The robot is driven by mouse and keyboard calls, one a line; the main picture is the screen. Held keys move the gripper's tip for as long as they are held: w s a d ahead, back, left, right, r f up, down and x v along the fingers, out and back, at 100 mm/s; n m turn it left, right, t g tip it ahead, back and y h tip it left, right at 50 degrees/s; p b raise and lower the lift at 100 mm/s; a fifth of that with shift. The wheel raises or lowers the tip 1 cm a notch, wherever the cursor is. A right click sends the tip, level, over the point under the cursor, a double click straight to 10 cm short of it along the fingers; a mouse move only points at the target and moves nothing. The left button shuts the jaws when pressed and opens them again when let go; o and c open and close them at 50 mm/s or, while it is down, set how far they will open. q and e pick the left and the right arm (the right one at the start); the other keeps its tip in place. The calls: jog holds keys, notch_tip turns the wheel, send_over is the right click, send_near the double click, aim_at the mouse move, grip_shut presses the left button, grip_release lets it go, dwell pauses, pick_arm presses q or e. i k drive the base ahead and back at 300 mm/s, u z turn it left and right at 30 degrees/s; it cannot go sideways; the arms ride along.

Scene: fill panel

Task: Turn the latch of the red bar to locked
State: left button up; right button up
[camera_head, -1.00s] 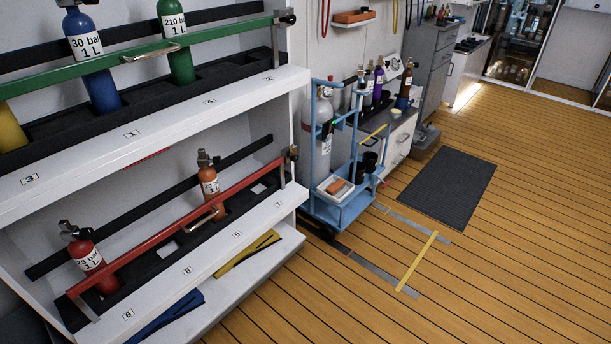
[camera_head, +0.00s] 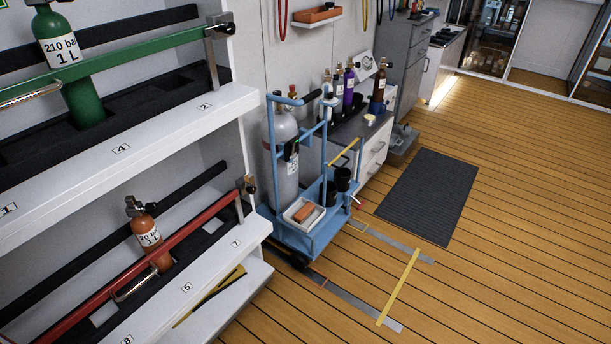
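The red bar (camera_head: 146,260) runs across the front of the lower shelf at the left of the head view. Its latch (camera_head: 249,184) is a small dark and brass-coloured piece at the bar's right end, on a metal post (camera_head: 239,208); whether it is locked cannot be told at this size. A metal handle (camera_head: 133,286) sits on the bar. An orange bottle (camera_head: 146,234) labelled 20 bar stands behind the bar. Neither of my grippers is in view.
Above, a green bar (camera_head: 130,57) with its own dark latch (camera_head: 220,26) holds a green bottle (camera_head: 70,62). A blue trolley (camera_head: 318,236) with a grey cylinder (camera_head: 283,158) stands close right of the shelf. The wooden floor (camera_head: 480,270) is open at right, with a dark mat (camera_head: 429,195).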

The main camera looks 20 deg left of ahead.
aim_at(251, 189)
jog(key=u, duration=0.1)
jog(key=i, duration=0.85)
jog(key=u, duration=1)
jog(key=i, duration=0.55)
jog(key=u, duration=0.6)
